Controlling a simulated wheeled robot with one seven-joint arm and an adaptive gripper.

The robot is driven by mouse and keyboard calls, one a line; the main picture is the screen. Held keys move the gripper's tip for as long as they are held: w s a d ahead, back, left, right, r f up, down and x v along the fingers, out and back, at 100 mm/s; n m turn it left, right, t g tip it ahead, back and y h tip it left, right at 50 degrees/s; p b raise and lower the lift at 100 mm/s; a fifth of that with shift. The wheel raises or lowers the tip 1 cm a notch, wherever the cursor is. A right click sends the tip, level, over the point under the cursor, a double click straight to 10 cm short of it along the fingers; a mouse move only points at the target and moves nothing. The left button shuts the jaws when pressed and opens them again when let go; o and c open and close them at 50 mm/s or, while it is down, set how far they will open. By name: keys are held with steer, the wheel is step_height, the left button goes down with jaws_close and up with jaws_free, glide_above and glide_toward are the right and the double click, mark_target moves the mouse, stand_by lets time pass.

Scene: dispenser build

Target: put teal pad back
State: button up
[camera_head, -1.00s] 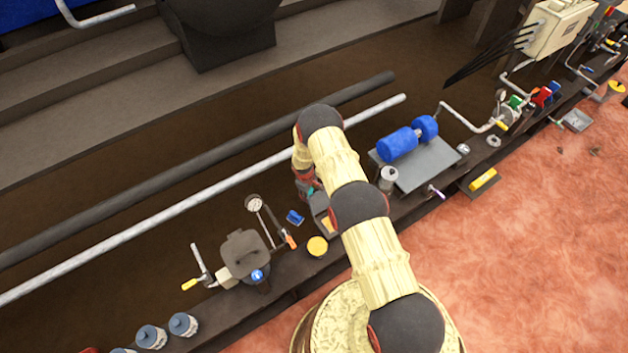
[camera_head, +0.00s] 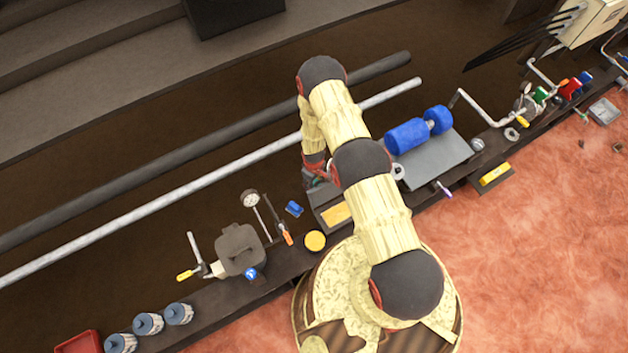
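My gripper (camera_head: 312,178) is at the end of my bent arm, low over the dark bench, just behind a grey block with a yellow top patch (camera_head: 337,214). My arm covers most of the gripper, so its fingers cannot be made out. A small greenish-teal patch (camera_head: 308,183) shows right at the gripper; it may be the teal pad, but it is too small to be sure. I cannot tell whether the gripper holds it.
A blue roller (camera_head: 405,136) lies on a grey plate (camera_head: 440,158) to the right. A blue clip (camera_head: 294,208), a yellow disc (camera_head: 315,240) and a dial gauge (camera_head: 251,199) are to the left. Long pipes (camera_head: 230,160) run behind. Grey canisters (camera_head: 149,323) stand at lower left.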

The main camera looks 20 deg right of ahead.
steer(key=shift+f, duration=0.25)
steer(key=o, duration=1)
steer(key=shift+f, duration=0.1)
steer(key=shift+o, duration=0.2)
steer(key=w+r+m+t+p, duration=0.1)
steer(key=w+r+p, duration=0.15)
steer(key=r, duration=1.45)
steer(key=w+r+m+p, duration=0.1)
steer(key=w+r, duration=0.2)
steer(key=r, duration=1.4)
steer(key=s+r+m+t, duration=0.1)
steer(key=s+r+t, duration=0.15)
steer(key=r, duration=1.85)
steer(key=s+r+m, duration=0.2)
steer(key=s+r, duration=1)
steer(key=r, duration=0.3)
steer(key=s+r+m+t, duration=0.1)
steer(key=s+r, duration=0.2)
steer(key=s, duration=0.4)
steer(key=s+r+t, duration=0.1)
steer(key=s+r, duration=0.3)
steer(key=s, duration=0.4)
steer(key=shift+m, duration=0.4)
